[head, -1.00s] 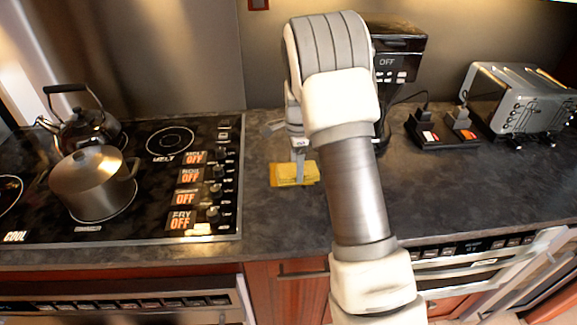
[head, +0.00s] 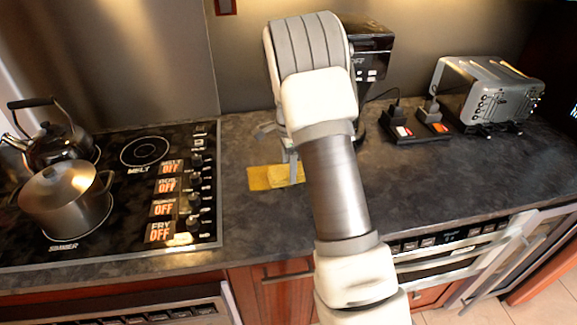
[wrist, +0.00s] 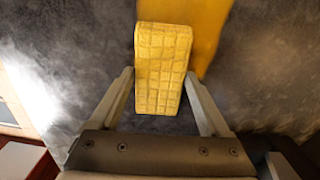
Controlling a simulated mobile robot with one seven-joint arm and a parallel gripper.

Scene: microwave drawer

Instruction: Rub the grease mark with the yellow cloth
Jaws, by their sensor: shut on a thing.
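The yellow cloth (wrist: 162,70), a thick block with a grid-like texture, is between the fingers of my gripper (wrist: 160,76) in the wrist view. My gripper is shut on it. In the head view the cloth (head: 287,174) is low at the counter, below my gripper (head: 292,165). The grease mark (head: 258,178) is a flat, darker yellow patch on the counter, showing to the left of the cloth. In the wrist view the mark (wrist: 211,30) shows beside the cloth at the upper right. The cloth overlaps part of the mark and hides it.
The dark counter (head: 245,222) is clear around the mark. The stove (head: 120,225) with a pot (head: 66,197) and kettle (head: 60,145) is at the left. A coffee maker (head: 370,60), plugged-in power strip (head: 413,128) and toaster (head: 490,92) stand at the right.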

